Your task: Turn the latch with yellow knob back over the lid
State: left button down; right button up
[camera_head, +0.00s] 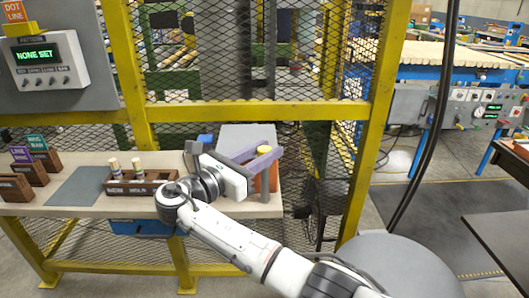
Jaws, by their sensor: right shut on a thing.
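The yellow knob (264,149) of the latch shows at the right end of the bench. My right gripper (262,155) reaches it from the left, with its lavender fingers on either side, shut on the knob. The latch's arm is mostly hidden by the fingers, so I cannot tell its angle. A grey flat panel (247,133), possibly the lid, is behind the fingers. An orange part (273,178) and a grey post show below the knob. My left gripper is not in view.
A wooden rack (121,187) with two light turned pieces stands left of my gripper on the bench (60,207). Small labelled bins (22,180) and a dark mat are further left. A yellow-framed mesh fence (258,113) rises behind the bench.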

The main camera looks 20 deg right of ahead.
aim_at(265, 148)
jog(key=shift+f, duration=0.15)
dwell(0.3)
jog(key=o, duration=1.1)
jog(key=shift+c, duration=0.2)
notch_tip(265, 148, up, 10)
jog(key=shift+r, duration=0.1)
